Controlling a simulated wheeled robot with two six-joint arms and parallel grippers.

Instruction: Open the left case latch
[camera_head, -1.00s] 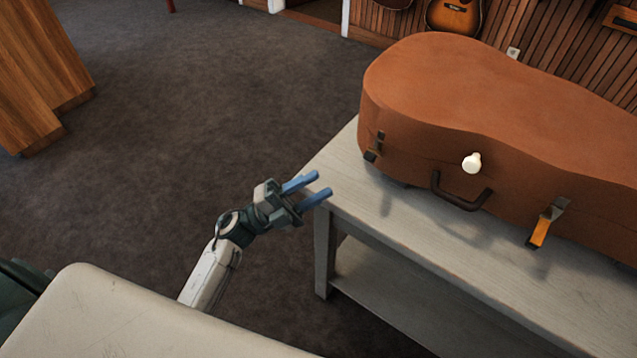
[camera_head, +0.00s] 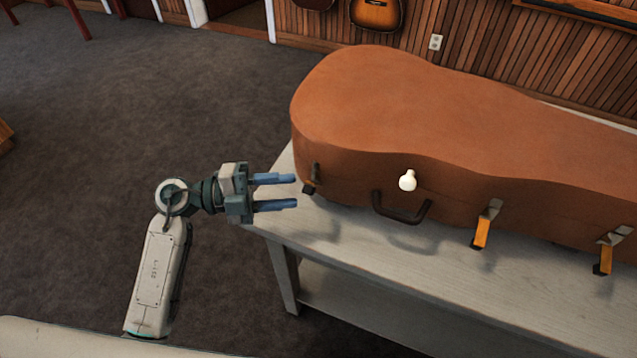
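The brown guitar-shaped case (camera_head: 430,120) lies closed on a pale grey wooden table. Its left latch (camera_head: 314,176) is a small dark metal piece at the case's left end, with a darker lower part near the table top. I cannot tell from here whether it is fastened. My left gripper (camera_head: 296,191) points right, just left of the latch in the picture. Its two blue fingers are apart with nothing between them. They appear close to the latch, but contact is not clear. My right gripper is not in view.
A dark handle (camera_head: 400,212) sits right of the left latch, with a cream bulb-shaped thing (camera_head: 408,180) above it. The middle latch (camera_head: 488,222) and right latch (camera_head: 610,250) show orange parts. The table's front strip (camera_head: 370,250) is bare. Open carpet lies left.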

